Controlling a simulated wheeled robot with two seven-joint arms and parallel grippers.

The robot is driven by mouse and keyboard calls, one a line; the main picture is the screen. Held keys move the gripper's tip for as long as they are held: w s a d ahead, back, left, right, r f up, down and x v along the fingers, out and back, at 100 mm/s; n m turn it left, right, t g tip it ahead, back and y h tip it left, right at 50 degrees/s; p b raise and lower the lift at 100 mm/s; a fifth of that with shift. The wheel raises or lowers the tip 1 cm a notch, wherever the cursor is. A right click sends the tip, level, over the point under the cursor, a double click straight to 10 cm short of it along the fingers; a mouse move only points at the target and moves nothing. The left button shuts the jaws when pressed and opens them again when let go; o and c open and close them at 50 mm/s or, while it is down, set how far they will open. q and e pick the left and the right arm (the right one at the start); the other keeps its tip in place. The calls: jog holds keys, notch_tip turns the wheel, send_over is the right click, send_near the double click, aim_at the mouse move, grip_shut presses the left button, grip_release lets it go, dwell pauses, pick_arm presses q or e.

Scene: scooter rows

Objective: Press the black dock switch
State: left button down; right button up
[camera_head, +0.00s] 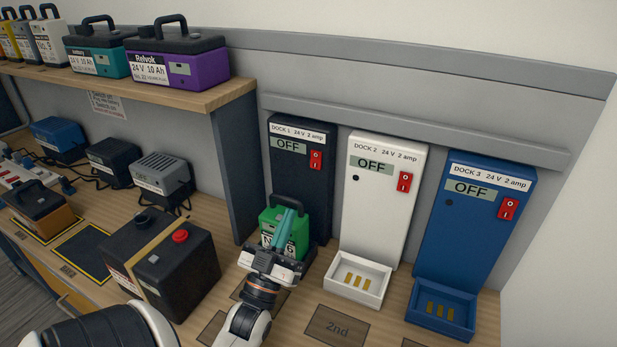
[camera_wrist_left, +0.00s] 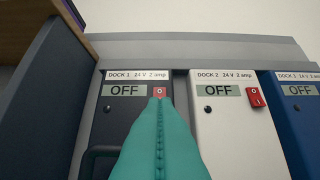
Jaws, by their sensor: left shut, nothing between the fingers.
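The black dock (camera_head: 295,180), labelled DOCK 1, stands at the left of the dock row and its display reads OFF. Its red rocker switch (camera_head: 316,160) sits right of the display. A green battery (camera_head: 303,235) with a black handle stands at the foot of this dock, partly hidden by my gripper. My left gripper (camera_head: 289,213) is shut and empty, its teal fingers in front of the battery. In the left wrist view the fingertips (camera_wrist_left: 159,101) overlap the lower part of the switch (camera_wrist_left: 160,91); I cannot tell whether they touch it.
A white dock (camera_head: 385,195) and a blue dock (camera_head: 478,220), both reading OFF with empty trays, stand to the right. A shelf (camera_head: 170,103) with several batteries ends left of the docks.

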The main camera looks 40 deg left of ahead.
aim_at(316, 164)
pick_arm(q)
jog(key=x, duration=0.3)
jog(key=f+p+x, duration=0.1)
jog(key=x, duration=0.2)
jog(key=w+p+x, duration=0.1)
jog(key=x, duration=0.2)
jog(key=shift+w+a+f, duration=0.1)
jog(key=shift+w+a, duration=0.05)
jog(key=shift+w, duration=0.05)
jog(key=shift+w+a+f, duration=0.2)
jog(key=shift+w, duration=0.4)
jog(key=shift+w+a+f, duration=0.1)
jog(key=shift+w, duration=0.2)
jog(key=shift+s, duration=0.1)
